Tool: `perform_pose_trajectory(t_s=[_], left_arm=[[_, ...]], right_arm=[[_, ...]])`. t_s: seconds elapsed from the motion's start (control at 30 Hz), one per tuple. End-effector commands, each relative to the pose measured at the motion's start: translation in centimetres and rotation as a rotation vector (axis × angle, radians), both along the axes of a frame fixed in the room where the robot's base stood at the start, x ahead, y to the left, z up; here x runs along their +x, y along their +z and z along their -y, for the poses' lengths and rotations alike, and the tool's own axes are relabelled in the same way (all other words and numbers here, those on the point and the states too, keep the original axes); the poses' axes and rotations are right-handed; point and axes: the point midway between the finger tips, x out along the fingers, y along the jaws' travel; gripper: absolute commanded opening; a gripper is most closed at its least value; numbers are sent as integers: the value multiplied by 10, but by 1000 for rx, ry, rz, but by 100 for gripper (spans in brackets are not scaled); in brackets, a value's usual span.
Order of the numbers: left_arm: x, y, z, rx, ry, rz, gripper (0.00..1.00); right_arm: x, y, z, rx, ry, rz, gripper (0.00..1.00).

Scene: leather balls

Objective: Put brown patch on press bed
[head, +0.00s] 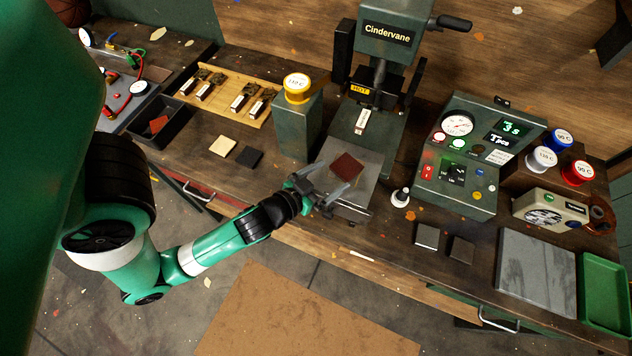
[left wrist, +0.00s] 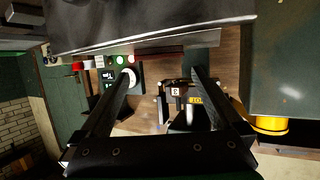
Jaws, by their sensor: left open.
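The brown patch (head: 347,167) lies flat on the grey press bed (head: 349,204), under the front of the green press (head: 384,50) marked Cindervane. My left gripper (head: 333,179) is open at the near left edge of the bed. Its fingers point toward the patch and hold nothing; the patch looks free of them. In the left wrist view the open fingers (left wrist: 162,74) show with an empty gap, and the press with its yellow HOT label (left wrist: 195,99) lies beyond. My right gripper is not in view.
A green post with a yellow spool (head: 297,88) stands left of the bed. A control box (head: 455,185) and a small white-topped knob (head: 400,197) stand to the right. Cream (head: 223,146) and black (head: 249,157) patches lie left. Grey squares (head: 427,236) lie right.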

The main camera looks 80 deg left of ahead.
Motion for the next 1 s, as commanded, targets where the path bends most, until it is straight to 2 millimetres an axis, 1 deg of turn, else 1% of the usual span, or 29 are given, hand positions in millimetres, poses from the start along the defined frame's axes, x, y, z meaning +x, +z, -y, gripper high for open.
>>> perform_pose_trajectory(t_s=[0.03,0.1,0.2,0.3,0.43,0.77,0.87,0.97,1.0], left_arm=[[-10,2,10,0,-8,-5,100],[-24,8,18,0,-7,-3,100],[-35,12,28,-1,-9,-5,100],[-42,17,32,-1,-4,-2,100],[-47,20,33,1,1,1,100],[-47,21,33,1,2,2,100],[-38,26,34,-2,-6,21,100],[-5,46,40,-6,-40,94,100],[15,61,45,-8,-65,142,100]], right_arm=[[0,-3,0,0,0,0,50],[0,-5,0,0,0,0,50],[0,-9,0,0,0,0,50],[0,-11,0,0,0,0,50],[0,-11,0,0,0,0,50],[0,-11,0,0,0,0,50],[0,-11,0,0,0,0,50],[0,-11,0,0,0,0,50],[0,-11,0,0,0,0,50]])
